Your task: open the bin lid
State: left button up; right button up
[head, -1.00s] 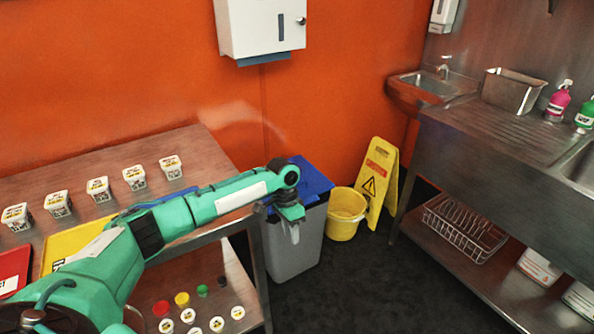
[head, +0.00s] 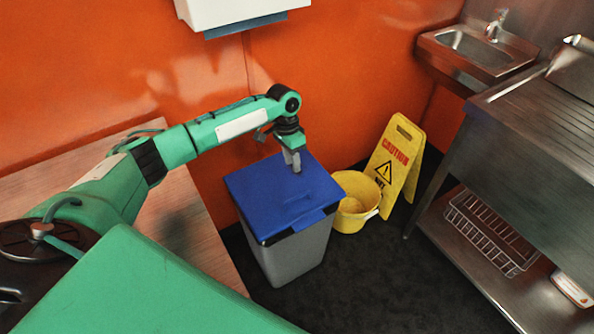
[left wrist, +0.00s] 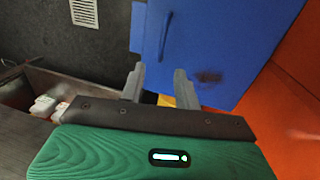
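The grey bin (head: 298,254) stands on the dark floor at the end of the table. Its flat blue lid (head: 262,197) is shut, with a tab at the front edge. The lid also fills the upper middle of the left wrist view (left wrist: 225,40). My left gripper (head: 293,168) points down over the back part of the lid. Its two fingers are apart in the left wrist view (left wrist: 159,85), with nothing held between them. I cannot tell whether the fingertips touch the lid. My right gripper is not in view.
A yellow bucket (head: 352,212) and a yellow caution sign (head: 396,165) stand close to the bin's right. The table (head: 195,215) is at left, the orange wall behind. A steel counter (head: 540,125) with a wire rack (head: 490,232) below is at right. Floor in front is clear.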

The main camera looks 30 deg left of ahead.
pick_arm(q)
jog(key=f, duration=0.4)
jog(key=d+f, duration=0.1)
jog(key=f, duration=0.4)
jog(key=d+f, duration=0.1)
jog(key=f, duration=0.3)
jog(key=shift+s+f, duration=0.15)
jog(key=shift+s, duration=0.2)
grip_shut()
